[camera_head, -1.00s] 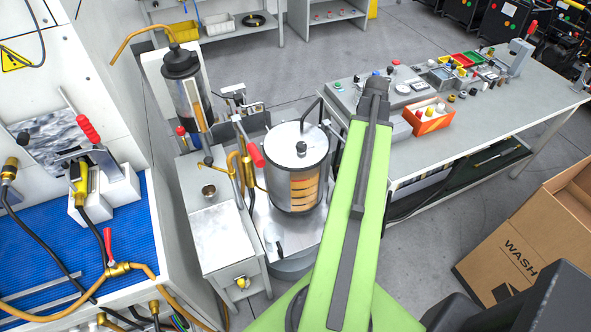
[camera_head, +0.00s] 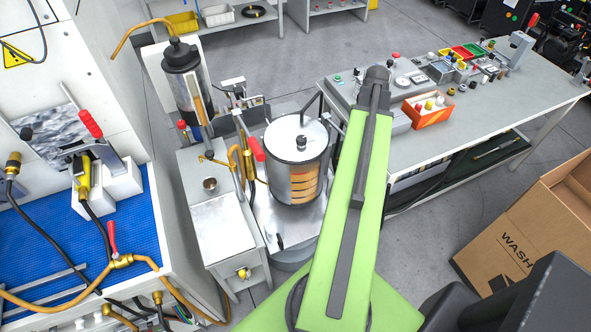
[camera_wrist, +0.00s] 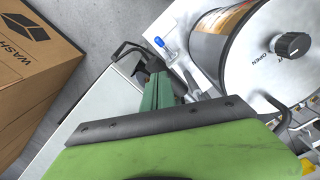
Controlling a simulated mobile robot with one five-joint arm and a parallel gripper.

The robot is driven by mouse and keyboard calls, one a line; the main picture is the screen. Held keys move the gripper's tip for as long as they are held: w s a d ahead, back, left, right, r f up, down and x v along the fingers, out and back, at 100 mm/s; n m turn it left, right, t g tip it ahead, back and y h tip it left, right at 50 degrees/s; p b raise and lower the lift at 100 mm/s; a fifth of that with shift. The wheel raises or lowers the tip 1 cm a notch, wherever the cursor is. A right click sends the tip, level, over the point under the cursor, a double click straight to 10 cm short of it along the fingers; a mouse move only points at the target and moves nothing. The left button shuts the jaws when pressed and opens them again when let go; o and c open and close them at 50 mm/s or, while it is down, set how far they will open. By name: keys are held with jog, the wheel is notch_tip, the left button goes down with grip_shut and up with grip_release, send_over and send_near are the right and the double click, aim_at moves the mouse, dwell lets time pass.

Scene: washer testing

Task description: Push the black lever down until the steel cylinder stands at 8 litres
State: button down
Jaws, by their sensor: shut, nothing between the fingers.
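The steel cylinder (camera_head: 284,172) is a wide drum with a pale lid and a black knob, standing left of my arm. Its front window shows orange bands; the litre marks are too small to read. A black bent bar (camera_head: 311,106) rises behind the drum's right side; I cannot tell for sure that it is the lever. In the wrist view a black bent handle (camera_wrist: 130,49) lies just beyond my gripper (camera_wrist: 157,88), and the drum's lid (camera_wrist: 262,75) is at the upper right. My gripper is shut and empty; I cannot tell whether it touches the handle.
A tall clear vessel (camera_head: 187,90) with a black cap and brass pipes stand left of the drum. A bench (camera_head: 440,135) with small parts and an orange box (camera_head: 428,112) is at the right. A cardboard carton (camera_head: 515,235) is at lower right, with open floor before it.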

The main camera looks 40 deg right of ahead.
notch_tip(320, 180, down, 12)
jog(key=b, duration=1.2)
notch_tip(320, 180, up, 12)
jog(key=p, duration=1.2)
